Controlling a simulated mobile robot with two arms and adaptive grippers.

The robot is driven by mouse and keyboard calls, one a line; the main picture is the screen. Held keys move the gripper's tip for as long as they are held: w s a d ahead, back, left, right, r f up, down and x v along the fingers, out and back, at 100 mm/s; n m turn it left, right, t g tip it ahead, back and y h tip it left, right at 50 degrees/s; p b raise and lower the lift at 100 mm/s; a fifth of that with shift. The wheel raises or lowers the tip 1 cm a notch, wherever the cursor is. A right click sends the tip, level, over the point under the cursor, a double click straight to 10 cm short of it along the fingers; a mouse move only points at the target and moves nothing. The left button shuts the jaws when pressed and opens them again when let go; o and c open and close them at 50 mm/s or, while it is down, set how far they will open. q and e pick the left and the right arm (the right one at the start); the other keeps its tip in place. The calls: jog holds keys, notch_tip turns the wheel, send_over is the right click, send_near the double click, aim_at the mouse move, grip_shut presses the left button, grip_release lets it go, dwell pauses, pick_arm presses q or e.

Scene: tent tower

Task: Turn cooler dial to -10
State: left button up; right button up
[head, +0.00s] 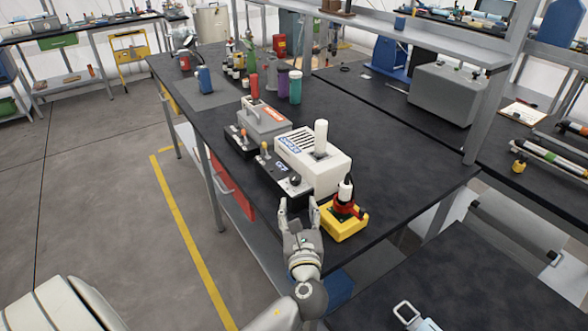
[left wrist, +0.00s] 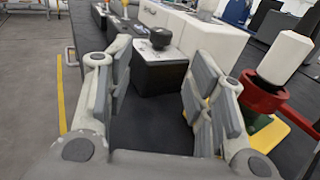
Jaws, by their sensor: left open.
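The cooler (head: 312,160) is a white box with a slatted grille and a blue label, standing on the dark workbench. A black control box at its front carries a dark round dial (head: 295,179). In the left wrist view the dial (left wrist: 160,38) sits on a pale plate atop the black box; its setting is too small to read. My left gripper (head: 298,207) is open and empty at the bench's near edge, just in front of the dial box. In the left wrist view its fingers (left wrist: 162,85) stand apart, with the dial ahead between them. My right gripper is not visible.
A yellow box (head: 343,226) with a red-collared, white-topped handle stands close right of my left gripper. A grey device (head: 265,120) with a red handle and small levers stands behind the cooler. The bench top right of the cooler (head: 400,160) is clear.

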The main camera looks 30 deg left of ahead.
aim_at(297, 180)
pick_arm(q)
jog(key=shift+w+a+r, duration=0.15)
jog(key=shift+w+r, duration=0.15)
jog(key=shift+r, duration=0.15)
jog(key=p+x, duration=0.1)
jog(key=x, duration=0.3)
jog(key=shift+w+r, duration=0.1)
jog(key=shift+r, duration=0.1)
jog(key=x, duration=0.3)
jog(key=shift+a+f, duration=0.15)
jog(key=shift+f, duration=0.05)
jog(key=shift+x, duration=0.9)
jog(key=c, duration=1)
jog(key=shift+o, duration=0.2)
jog(key=shift+w+d+n+g+y, duration=0.1)
jog(key=shift+d+n+g+y, duration=0.05)
jog(key=shift+n+g+y, duration=0.45)
jog(key=shift+w+d+n+g+y, duration=0.1)
jog(key=shift+n+g+y, duration=0.4)
jog(key=shift+y, duration=0.2)
jog(key=shift+n+g+y, duration=0.4)
jog(key=shift+g, duration=0.1)
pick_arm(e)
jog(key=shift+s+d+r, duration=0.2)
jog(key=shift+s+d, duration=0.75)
pick_arm(q)
jog(key=shift+r, duration=0.1)
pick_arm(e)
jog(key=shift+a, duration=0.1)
